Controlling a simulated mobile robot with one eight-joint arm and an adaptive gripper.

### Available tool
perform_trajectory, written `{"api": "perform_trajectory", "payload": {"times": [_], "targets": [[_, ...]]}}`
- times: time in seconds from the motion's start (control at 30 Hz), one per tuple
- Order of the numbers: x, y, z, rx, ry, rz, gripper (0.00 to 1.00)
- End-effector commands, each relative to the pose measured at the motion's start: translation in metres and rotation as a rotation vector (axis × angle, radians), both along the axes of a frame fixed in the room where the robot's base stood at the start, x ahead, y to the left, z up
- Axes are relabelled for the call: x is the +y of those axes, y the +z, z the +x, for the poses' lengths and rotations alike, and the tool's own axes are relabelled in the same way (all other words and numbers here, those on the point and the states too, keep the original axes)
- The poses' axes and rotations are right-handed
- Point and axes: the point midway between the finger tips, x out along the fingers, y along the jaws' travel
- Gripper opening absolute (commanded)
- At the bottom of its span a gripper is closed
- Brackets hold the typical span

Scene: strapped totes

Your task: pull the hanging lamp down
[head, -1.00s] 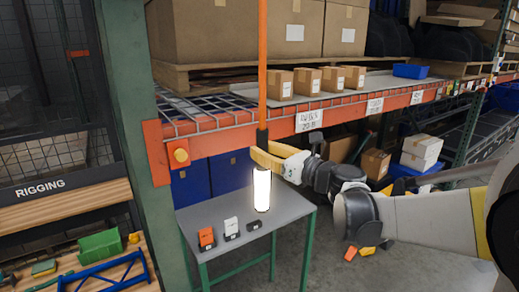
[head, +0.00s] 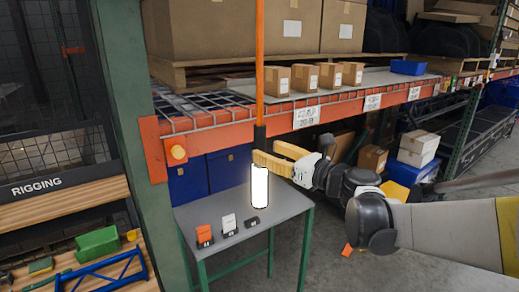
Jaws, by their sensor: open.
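The hanging lamp is a glowing white cylinder (head: 260,188) with a dark collar at its top, on a long orange strap or cord (head: 260,60) that runs up out of view. It hangs upright in front of the grey table in the head view. My gripper (head: 266,152) comes in from the right with two yellow fingers apart. Its fingertips are at the dark collar just above the glowing part, one overlapping the collar's lower end in the picture. I cannot tell whether they touch it or whether the collar lies between them.
The grey table (head: 285,209) with green legs holds several small orange, white and dark items. An orange shelf beam (head: 230,134) with cartons above stands behind the lamp. A green post (head: 143,215) and a rigging bench (head: 60,200) are at the left.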

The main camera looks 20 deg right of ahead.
Motion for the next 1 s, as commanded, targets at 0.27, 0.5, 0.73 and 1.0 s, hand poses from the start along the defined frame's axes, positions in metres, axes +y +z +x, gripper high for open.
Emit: {"api": "perform_trajectory", "payload": {"times": [0.27, 0.5, 0.73, 1.0], "targets": [[-0.031, 0.000, -0.053, 0.000, -0.004, -0.001, 0.52], [-0.040, 0.000, -0.073, 0.000, -0.001, -0.001, 0.52], [-0.041, 0.000, -0.074, 0.000, 0.000, -0.001, 0.52], [-0.008, -0.050, -0.086, -0.002, 0.055, -0.253, 0.52]]}}
